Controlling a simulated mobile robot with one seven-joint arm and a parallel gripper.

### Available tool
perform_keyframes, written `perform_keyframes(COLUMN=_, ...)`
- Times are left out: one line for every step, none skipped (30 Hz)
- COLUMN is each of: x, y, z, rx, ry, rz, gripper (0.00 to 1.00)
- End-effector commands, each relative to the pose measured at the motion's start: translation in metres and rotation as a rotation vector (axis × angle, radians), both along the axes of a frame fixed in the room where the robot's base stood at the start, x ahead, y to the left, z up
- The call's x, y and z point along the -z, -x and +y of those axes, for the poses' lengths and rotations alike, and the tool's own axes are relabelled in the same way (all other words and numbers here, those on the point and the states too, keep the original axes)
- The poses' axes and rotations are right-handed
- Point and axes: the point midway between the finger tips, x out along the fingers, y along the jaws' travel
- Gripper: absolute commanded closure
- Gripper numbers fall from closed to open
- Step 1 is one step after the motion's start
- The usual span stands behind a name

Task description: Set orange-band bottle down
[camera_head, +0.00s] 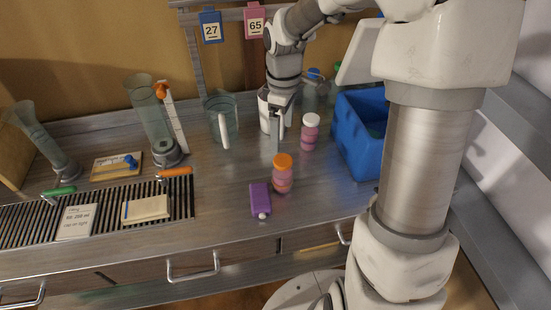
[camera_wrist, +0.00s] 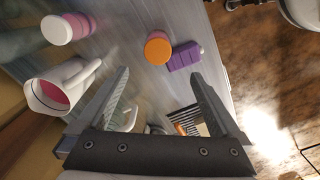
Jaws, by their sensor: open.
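A bottle with an orange cap and pinkish-purple body (camera_head: 283,176) stands upright on the grey counter (camera_head: 225,200). I take it for the orange-band bottle; no separate band can be made out. In the wrist view its orange cap (camera_wrist: 158,48) lies ahead of the gap between my fingers. My gripper (camera_head: 276,146) is open and empty, behind and above the bottle and apart from it. The fingers also show spread in the wrist view (camera_wrist: 161,76).
A purple flat item (camera_head: 260,198) lies close left of the bottle. A white-capped pink jar (camera_head: 310,133), a white pitcher (camera_head: 265,112) and a glass jug (camera_head: 217,107) stand behind. A blue bin (camera_head: 361,137) is at right.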

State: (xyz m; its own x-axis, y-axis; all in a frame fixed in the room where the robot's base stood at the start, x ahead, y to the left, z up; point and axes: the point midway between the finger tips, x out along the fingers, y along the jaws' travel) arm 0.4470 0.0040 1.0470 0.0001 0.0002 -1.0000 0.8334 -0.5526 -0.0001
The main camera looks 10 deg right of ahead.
Motion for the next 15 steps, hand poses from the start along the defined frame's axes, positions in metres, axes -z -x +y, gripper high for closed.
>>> perform_keyframes(x=0.012, y=0.001, z=0.000, rx=0.000, ry=-0.001, rz=0.004, gripper=0.00)
perform_keyframes(x=0.019, y=0.001, z=0.000, rx=0.001, ry=-0.001, rz=0.005, gripper=0.00)
perform_keyframes(x=0.028, y=0.001, z=0.000, rx=0.001, ry=-0.001, rz=0.007, gripper=0.00)
perform_keyframes(x=0.035, y=0.002, z=0.000, rx=0.001, ry=-0.001, rz=0.007, gripper=0.00)
perform_keyframes(x=0.041, y=0.002, z=0.000, rx=0.001, ry=0.000, rz=0.006, gripper=0.00)
perform_keyframes(x=0.050, y=0.001, z=0.000, rx=0.001, ry=0.000, rz=0.006, gripper=0.00)
perform_keyframes(x=0.057, y=0.001, z=0.000, rx=0.001, ry=-0.001, rz=0.005, gripper=0.00)
perform_keyframes(x=0.064, y=0.002, z=0.000, rx=0.002, ry=-0.001, rz=0.007, gripper=0.00)
perform_keyframes(x=0.072, y=0.002, z=0.000, rx=0.001, ry=-0.001, rz=0.005, gripper=0.00)
perform_keyframes(x=0.078, y=0.002, z=0.000, rx=0.001, ry=0.000, rz=0.006, gripper=0.00)
perform_keyframes(x=0.084, y=0.001, z=0.001, rx=0.001, ry=-0.001, rz=0.004, gripper=0.00)
perform_keyframes(x=0.090, y=0.001, z=0.001, rx=0.001, ry=-0.001, rz=0.004, gripper=0.00)
perform_keyframes(x=0.095, y=0.001, z=0.000, rx=0.002, ry=-0.001, rz=0.003, gripper=0.00)
perform_keyframes(x=0.099, y=0.001, z=0.000, rx=0.002, ry=0.000, rz=0.004, gripper=0.00)
perform_keyframes(x=0.103, y=0.001, z=0.000, rx=0.002, ry=0.001, rz=0.003, gripper=0.00)
